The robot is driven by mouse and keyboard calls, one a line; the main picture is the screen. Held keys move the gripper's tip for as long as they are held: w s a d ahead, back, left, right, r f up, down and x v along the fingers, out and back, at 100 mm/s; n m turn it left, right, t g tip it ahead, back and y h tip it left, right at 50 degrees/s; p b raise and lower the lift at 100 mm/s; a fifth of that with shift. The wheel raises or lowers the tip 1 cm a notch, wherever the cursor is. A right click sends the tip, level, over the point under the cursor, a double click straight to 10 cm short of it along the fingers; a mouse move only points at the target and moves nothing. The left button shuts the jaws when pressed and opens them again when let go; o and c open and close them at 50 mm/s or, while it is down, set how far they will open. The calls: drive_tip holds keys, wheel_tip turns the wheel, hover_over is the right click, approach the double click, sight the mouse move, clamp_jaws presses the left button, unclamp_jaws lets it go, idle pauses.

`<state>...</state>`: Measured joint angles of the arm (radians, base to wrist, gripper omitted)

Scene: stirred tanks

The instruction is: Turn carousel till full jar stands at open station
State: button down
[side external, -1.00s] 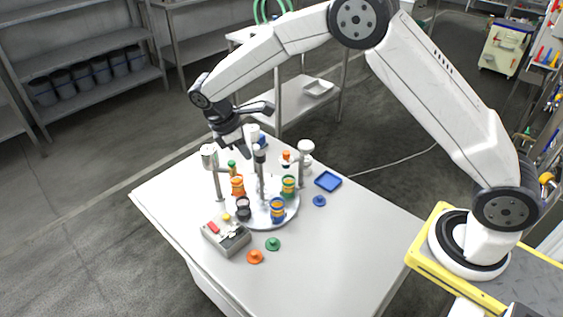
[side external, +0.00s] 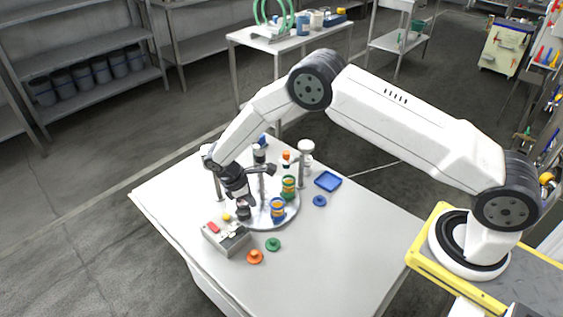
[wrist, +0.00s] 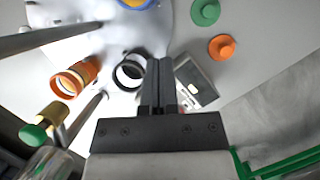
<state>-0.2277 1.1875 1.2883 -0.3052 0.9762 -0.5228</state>
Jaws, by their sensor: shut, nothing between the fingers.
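The carousel (side external: 262,222) is a silver disc on the white table with several jars on it. A black-rimmed jar (side external: 243,212) is at its front left; in the wrist view this jar (wrist: 130,72) looks pale inside. A blue jar (side external: 278,210) and a green jar (side external: 288,188) stand to its right. An orange jar (wrist: 75,78) shows in the wrist view and is hidden behind my arm in the side view. My gripper (wrist: 158,65) is shut and empty, its fingertips close beside the black-rimmed jar; contact cannot be told. I cannot tell which jar is full.
A grey control box (side external: 228,238) with red and yellow buttons stands close to the front left. Orange (side external: 255,257), green (side external: 273,244) and blue (side external: 319,201) lids and a blue tray (side external: 328,181) lie around. Posts rise around the disc. The table's right part is clear.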

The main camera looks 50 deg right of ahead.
sight(275, 218)
drive_tip(key=shift+x, duration=4.95)
drive_tip(key=shift+d, duration=0.15)
drive_tip(key=shift+s+d+n+t+h, duration=0.15)
drive_tip(key=shift+s+d+n+t, duration=0.2)
drive_tip(key=shift+n, duration=0.35)
drive_tip(key=shift+s+d+n+t+h, duration=0.15)
drive_tip(key=shift+s+d+n, duration=0.2)
drive_tip(key=shift+d+n, duration=0.3)
drive_tip(key=shift+a+r, duration=0.1)
drive_tip(key=v, duration=1)
drive_tip(key=shift+w, duration=0.1)
